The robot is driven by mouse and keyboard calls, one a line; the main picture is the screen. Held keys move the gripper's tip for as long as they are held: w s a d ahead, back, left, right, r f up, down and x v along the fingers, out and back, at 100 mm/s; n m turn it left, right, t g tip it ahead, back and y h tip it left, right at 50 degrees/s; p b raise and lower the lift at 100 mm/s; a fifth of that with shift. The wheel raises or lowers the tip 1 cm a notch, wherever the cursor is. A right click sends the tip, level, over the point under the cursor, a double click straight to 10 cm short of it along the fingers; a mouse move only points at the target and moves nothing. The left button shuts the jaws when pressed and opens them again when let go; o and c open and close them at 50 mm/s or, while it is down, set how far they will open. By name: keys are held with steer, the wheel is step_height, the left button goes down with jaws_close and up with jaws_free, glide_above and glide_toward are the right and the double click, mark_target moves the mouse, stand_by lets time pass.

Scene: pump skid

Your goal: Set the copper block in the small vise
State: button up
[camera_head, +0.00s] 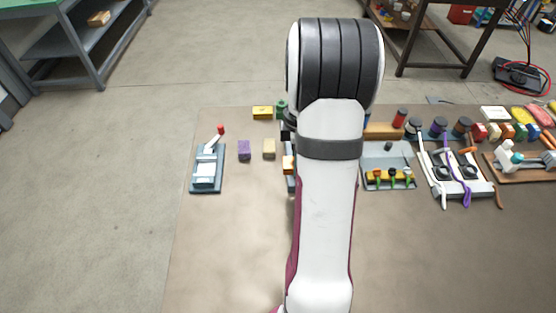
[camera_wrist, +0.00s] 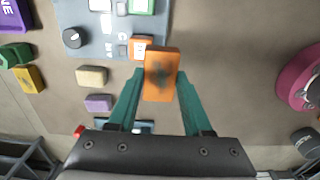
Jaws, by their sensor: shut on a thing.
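The copper block (camera_wrist: 161,75) is between the two green fingers of my gripper (camera_wrist: 160,100) in the wrist view. The fingers are shut on its sides, and its far end sticks out past the tips. The small vise (camera_head: 207,172) stands at the left of the bench in the head view, a blue-grey base with white parts and a red-tipped lever. In the wrist view, only a sliver of the vise (camera_wrist: 145,127) shows behind my gripper's body. My gripper is apart from it. In the head view my arm hides most of the gripper.
A purple block (camera_head: 244,150) and a tan block (camera_head: 269,149) lie right of the vise. A yellow block (camera_head: 262,112) lies farther back. A grey panel (camera_wrist: 105,40) with a knob is under the held block's far side. Racks and cables crowd the right. The left front bench is clear.

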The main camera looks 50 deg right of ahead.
steer(key=shift+w+r, duration=0.2)
steer(key=shift+w, duration=0.1)
steer(key=w+a+f, duration=0.1)
steer(key=w+a, duration=0.6)
steer(key=w, duration=0.4)
steer(key=w+a, duration=0.6)
steer(key=w, duration=0.5)
steer(key=shift+s+a+f, duration=0.1)
steer(key=shift+s+f, duration=0.05)
steer(key=shift+f, duration=2.3)
steer(key=shift+f, duration=1.05)
steer(key=o, duration=1.3)
